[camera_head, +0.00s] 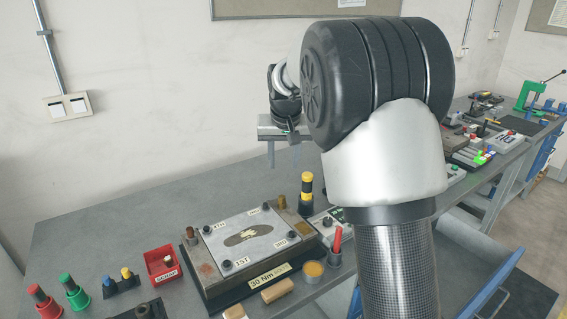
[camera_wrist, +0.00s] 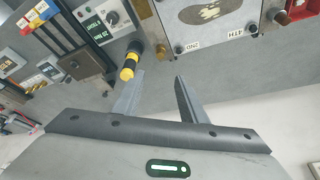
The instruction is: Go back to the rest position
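My gripper (camera_head: 284,155) hangs in the air above the back of the bench, behind and above the plate fixture. In the wrist view its two fingers (camera_wrist: 153,96) stand apart with nothing between them, so it is open and empty. My arm's large black and white joint fills the middle right of the head view and hides part of the bench. The task names no other object.
The grey bench (camera_head: 110,215) carries a plate fixture (camera_head: 243,240) marked 30 Nm, a red bin (camera_head: 162,264), a yellow-black post (camera_head: 306,192), an orange-topped cup (camera_head: 313,272) and green and red knobs (camera_head: 74,292). The bench's back left is clear.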

